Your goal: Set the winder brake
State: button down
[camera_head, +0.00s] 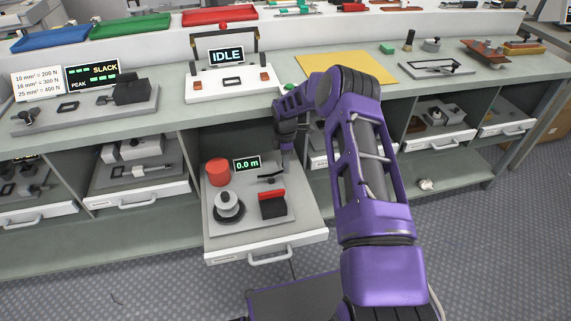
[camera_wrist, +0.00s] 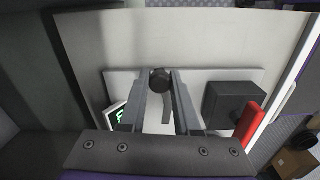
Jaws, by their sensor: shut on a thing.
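The winder stands on a grey base plate (camera_head: 240,233) in the pulled-out drawer, with a red spool (camera_head: 218,172), a grey-and-black reel (camera_head: 229,206) and a display (camera_head: 247,164) reading 0.0 m. A dark block with a red lever (camera_head: 272,195) sits at the plate's right; the red lever also shows in the wrist view (camera_wrist: 250,125). My gripper (camera_head: 284,165) reaches down at the back right of the drawer, beside a small dark lever (camera_head: 270,179). In the wrist view my gripper (camera_wrist: 160,84) is shut on a dark round knob (camera_wrist: 161,76) between its fingertips. I cannot tell whether the brake is set.
The drawer front (camera_head: 266,250) juts out from below the bench. Above stands a white station (camera_head: 232,83) showing IDLE, with a yellow mat (camera_head: 346,67) to its right. Other drawers with fixtures (camera_head: 136,185) lie on both sides. The floor in front is mostly clear.

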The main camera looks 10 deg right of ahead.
jog(key=c, duration=0.6)
grip_release()
